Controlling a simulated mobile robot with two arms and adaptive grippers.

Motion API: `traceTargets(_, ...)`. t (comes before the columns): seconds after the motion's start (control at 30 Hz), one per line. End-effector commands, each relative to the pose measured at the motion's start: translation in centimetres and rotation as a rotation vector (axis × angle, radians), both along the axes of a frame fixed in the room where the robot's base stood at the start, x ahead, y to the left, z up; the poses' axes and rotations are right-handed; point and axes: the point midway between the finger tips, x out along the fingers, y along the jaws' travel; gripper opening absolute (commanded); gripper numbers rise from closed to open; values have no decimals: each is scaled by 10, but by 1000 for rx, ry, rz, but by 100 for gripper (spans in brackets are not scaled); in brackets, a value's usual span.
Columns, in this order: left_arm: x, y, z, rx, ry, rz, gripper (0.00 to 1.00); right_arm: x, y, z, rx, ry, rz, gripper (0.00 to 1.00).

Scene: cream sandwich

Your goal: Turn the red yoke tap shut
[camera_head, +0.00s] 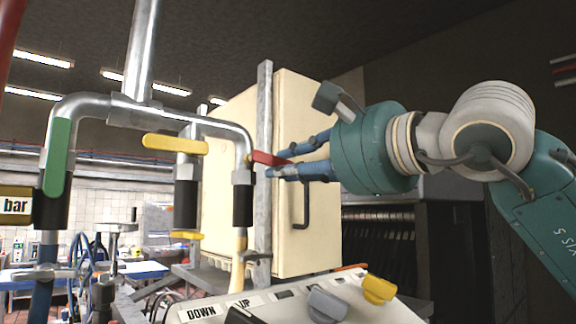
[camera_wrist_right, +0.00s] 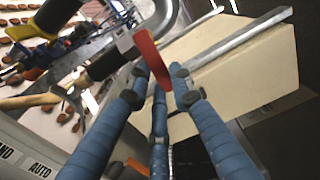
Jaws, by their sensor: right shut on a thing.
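The red tap handle (camera_head: 268,158) sits on the rightmost branch of the metal pipe, above a black sleeve, and sticks out to the right in the head view. My right gripper (camera_head: 278,166) is shut on its free end, with blue fingers around the lever. In the right wrist view the red handle (camera_wrist_right: 152,62) shows between the fingertips of my right gripper (camera_wrist_right: 160,82). The finger contact is partly hidden in the head view. My left gripper is not in view.
A yellow lever (camera_head: 175,144) and a green lever (camera_head: 57,158) sit on the pipe to the left. A cream cabinet (camera_head: 300,110) with a grey post (camera_head: 264,100) stands close behind the red handle. A control panel (camera_head: 260,306) with knobs lies below.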

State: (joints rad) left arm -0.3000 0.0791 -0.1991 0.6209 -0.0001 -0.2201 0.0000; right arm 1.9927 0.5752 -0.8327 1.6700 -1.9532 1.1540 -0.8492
Motion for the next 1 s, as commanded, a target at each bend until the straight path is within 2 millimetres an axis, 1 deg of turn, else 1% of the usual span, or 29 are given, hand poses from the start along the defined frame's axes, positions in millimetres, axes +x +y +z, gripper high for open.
traceTargets(0.03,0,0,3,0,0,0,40,-1,-2,8,-9,-22,0,0)
traceTargets(0.1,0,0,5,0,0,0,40,-1,-2,9,-32,-39,0,0)
traceTargets(0.33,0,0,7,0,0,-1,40,-1,-2,11,-75,-70,0,0)
traceTargets(0.8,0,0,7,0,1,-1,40,-2,-2,12,-81,-77,0,0)
traceTargets(0.83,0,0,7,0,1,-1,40,-2,-2,12,-81,-77,1,27)
traceTargets(0.9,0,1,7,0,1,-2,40,-2,-2,12,-82,-77,1,41)
traceTargets(1.0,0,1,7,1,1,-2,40,-1,-1,10,-84,-75,1,42)
